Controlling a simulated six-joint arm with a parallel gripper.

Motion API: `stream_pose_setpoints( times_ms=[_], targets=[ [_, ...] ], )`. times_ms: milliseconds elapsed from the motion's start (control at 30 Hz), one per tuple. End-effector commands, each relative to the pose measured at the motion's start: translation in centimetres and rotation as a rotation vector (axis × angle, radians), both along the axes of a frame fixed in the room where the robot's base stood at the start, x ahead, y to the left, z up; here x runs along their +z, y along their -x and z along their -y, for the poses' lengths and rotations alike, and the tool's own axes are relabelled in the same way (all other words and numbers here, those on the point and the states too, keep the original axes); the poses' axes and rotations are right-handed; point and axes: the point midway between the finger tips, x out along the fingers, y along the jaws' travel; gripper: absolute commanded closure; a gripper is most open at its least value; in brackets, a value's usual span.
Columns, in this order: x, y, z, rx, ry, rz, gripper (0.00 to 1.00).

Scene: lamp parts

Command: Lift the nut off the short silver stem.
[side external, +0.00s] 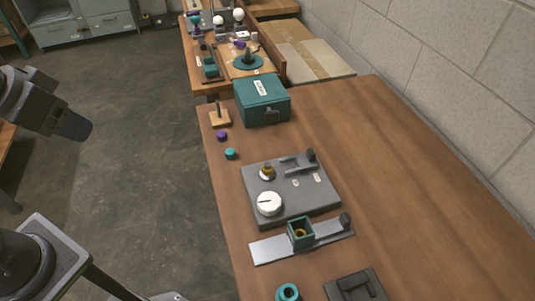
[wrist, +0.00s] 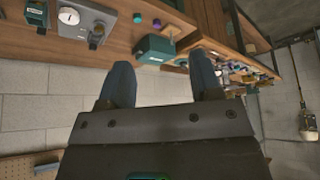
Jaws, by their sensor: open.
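My gripper (wrist: 162,80) is open and empty, its two blue-grey fingers wide apart in the wrist view. In the side external view my gripper (side external: 74,126) hangs over the floor, well left of the bench. A grey plate (side external: 318,199) on the bench carries a small brass-yellow piece (side external: 267,172) on a round seat, beside a white dial (side external: 269,204). It may be the nut on its stem, but it is too small to tell. A wooden block with a thin dark upright post (side external: 219,111) stands farther back. I cannot make out a silver stem for sure.
A purple piece (side external: 222,136) and a teal piece (side external: 231,153) lie near the bench's left edge. A teal box (side external: 263,103) stands behind. A green square holder (side external: 300,233) sits on a metal strip in front. The bench's right side is clear, beside a block wall.

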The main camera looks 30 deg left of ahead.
Motion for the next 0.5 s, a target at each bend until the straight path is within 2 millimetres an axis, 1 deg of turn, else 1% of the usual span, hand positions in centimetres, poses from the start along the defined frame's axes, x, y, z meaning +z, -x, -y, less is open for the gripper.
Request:
stream_pose_setpoints(
  times_ms=[67,167,300,400,500],
  targets=[
    [0.6,-1.2,0.5,0.032,0.027,-0.025,0.42],
    [1.6,-3.6,1.5,0.108,0.079,-0.069,0.42],
    [2.6,-8.0,3.8,0.249,0.154,-0.149,0.42],
    [2.5,-11.2,5.8,0.357,0.197,-0.203,0.42],
    [1.8,-14.2,8.2,0.467,0.229,-0.256,0.42]
  ],
)
